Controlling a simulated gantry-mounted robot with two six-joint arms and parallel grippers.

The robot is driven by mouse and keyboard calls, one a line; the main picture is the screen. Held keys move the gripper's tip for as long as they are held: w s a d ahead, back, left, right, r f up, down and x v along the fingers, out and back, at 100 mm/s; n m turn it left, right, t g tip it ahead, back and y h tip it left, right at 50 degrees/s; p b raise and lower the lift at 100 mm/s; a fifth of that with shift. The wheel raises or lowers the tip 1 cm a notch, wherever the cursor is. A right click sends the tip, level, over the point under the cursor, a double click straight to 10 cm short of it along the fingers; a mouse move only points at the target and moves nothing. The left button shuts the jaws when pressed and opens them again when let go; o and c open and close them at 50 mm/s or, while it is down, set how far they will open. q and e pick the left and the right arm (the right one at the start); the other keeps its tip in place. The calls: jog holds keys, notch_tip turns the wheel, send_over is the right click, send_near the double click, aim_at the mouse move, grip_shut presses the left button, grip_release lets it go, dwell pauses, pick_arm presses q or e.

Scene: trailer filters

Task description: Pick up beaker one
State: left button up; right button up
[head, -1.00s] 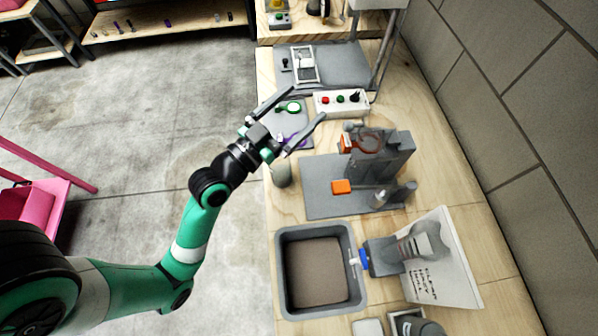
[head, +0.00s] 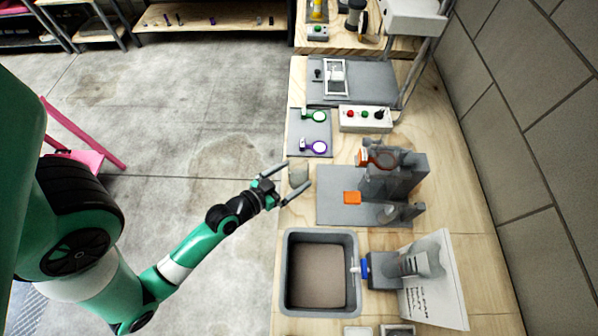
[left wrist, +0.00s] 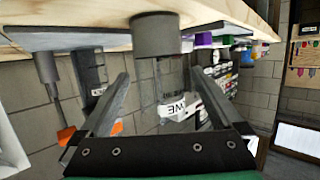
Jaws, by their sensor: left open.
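A small grey cylindrical beaker (head: 298,174) stands near the left edge of the wooden bench, beside a grey mat. In the left wrist view, where the bench appears along the top, a grey cylinder (left wrist: 156,38) joins a clear glass-like part between my fingers. A white label with dark letters shows by it; I cannot tell whether it is on the glass or behind. My left gripper (head: 286,183) is open and empty at the bench edge, with the beaker just beyond its spread fingertips. Whether a finger touches it is unclear. My right gripper is out of view.
A grey sink-like tub (head: 285,274) stands nearer. Open floor lies left of the bench.

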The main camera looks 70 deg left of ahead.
aim_at(305, 168)
pick_arm(q)
jog(key=shift+r+b+x, duration=0.15)
jog(key=shift+x, duration=1.2)
jog(key=shift+r+b+x, duration=0.1)
jog(key=shift+b+x, duration=0.05)
jog(key=shift+x, duration=1.25)
jog(key=c, duration=1.5)
